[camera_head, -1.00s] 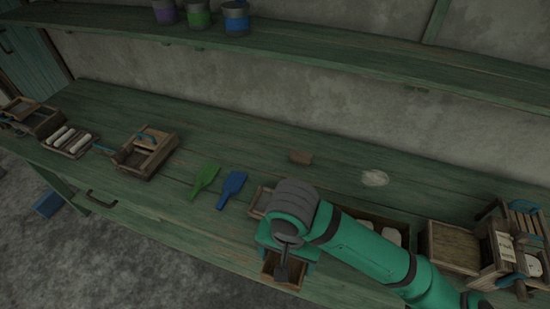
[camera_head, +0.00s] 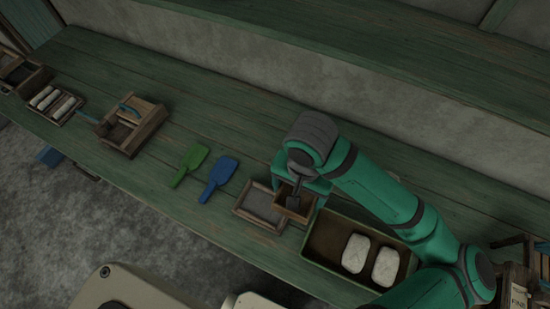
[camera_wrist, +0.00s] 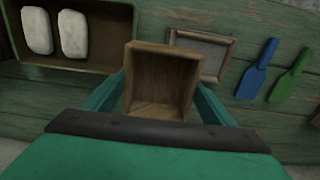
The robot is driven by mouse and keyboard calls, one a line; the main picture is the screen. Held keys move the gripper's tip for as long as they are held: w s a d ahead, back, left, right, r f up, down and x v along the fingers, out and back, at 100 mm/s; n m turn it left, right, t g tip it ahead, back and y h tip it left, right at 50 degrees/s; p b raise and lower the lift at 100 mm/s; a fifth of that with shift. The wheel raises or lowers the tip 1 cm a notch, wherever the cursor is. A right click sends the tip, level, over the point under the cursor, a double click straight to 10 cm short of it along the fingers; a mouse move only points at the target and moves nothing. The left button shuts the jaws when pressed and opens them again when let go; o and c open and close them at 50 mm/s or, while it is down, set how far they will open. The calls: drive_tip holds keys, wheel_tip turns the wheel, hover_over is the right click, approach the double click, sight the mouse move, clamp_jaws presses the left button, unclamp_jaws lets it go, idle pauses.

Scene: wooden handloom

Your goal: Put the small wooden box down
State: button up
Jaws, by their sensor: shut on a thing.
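The small wooden box (camera_head: 293,205) is an open-topped brown box. It also shows in the wrist view (camera_wrist: 161,84), between the two teal fingers. My gripper (camera_head: 297,192) is shut on it. In the head view the box appears over the bench, between a shallow framed tray (camera_head: 259,209) and a large green-rimmed crate (camera_head: 322,238). The wrist view looks into the box, which is empty. I cannot tell whether its underside touches the bench (camera_head: 215,137).
The crate holds two whitish blocks (camera_head: 370,257). A blue scoop (camera_head: 219,180) and a green scoop (camera_head: 190,165) lie left of the tray. A wooden tool caddy (camera_head: 133,127) stands farther left. The bench behind the scoops is clear.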

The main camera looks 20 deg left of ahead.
drive_tip(key=w+a+f, duration=0.2)
drive_tip(key=w, duration=0.1)
drive_tip(key=w+a+f, duration=0.2)
drive_tip(key=w+f, duration=0.1)
drive_tip(key=w+a+f, duration=0.2)
drive_tip(key=w, duration=0.1)
drive_tip(key=shift+w+a+f, duration=0.15)
drive_tip(key=shift+a+f, duration=0.15)
drive_tip(key=shift+f, duration=0.05)
drive_tip(key=shift+w+a+f, duration=0.25)
drive_tip(key=shift+f, duration=0.25)
drive_tip(key=f, duration=0.3)
drive_tip(key=shift+w+a, duration=0.15)
drive_tip(key=shift+w, duration=0.25)
drive_tip(key=shift+f, duration=0.4)
drive_tip(key=shift+f, duration=0.15)
drive_tip(key=o, duration=1.1)
